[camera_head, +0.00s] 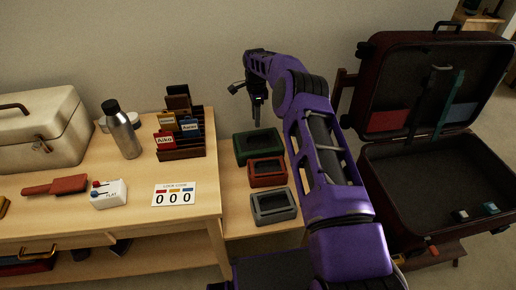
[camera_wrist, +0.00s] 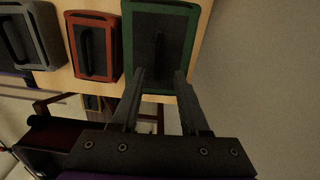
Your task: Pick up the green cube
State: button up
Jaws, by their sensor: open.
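I see no clear green cube. A small teal block (camera_head: 490,208) lies in the open suitcase in the head view; it is too small to tell its exact shape. A dark green open-topped box (camera_head: 241,151) stands on the low wooden surface, and the wrist view shows its rim (camera_wrist: 128,45) and dark inside. My gripper (camera_head: 257,110) hangs above and behind the green box in the head view. In the wrist view my gripper (camera_wrist: 160,76) is open, its fingertips overlapping the box's lower edge, with nothing between them.
A red box (camera_head: 252,180) and a grey box (camera_head: 257,219) stand beside the green one. The open suitcase (camera_head: 410,165) is at right. The wooden table (camera_head: 100,225) holds a steel bottle (camera_head: 124,135), card rack (camera_head: 182,154), white box (camera_head: 108,198) and lock-code card (camera_head: 174,195).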

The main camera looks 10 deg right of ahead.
aim_at(258, 133)
notch_tip(258, 133, down, 3)
jog(key=shift+r, duration=0.1)
jog(key=f, duration=0.5)
jog(key=shift+s+d+f+b, duration=0.1)
jog(key=shift+s+d+b, duration=0.1)
jog(key=shift+d+b, duration=0.15)
grip_shut()
dwell(1.1)
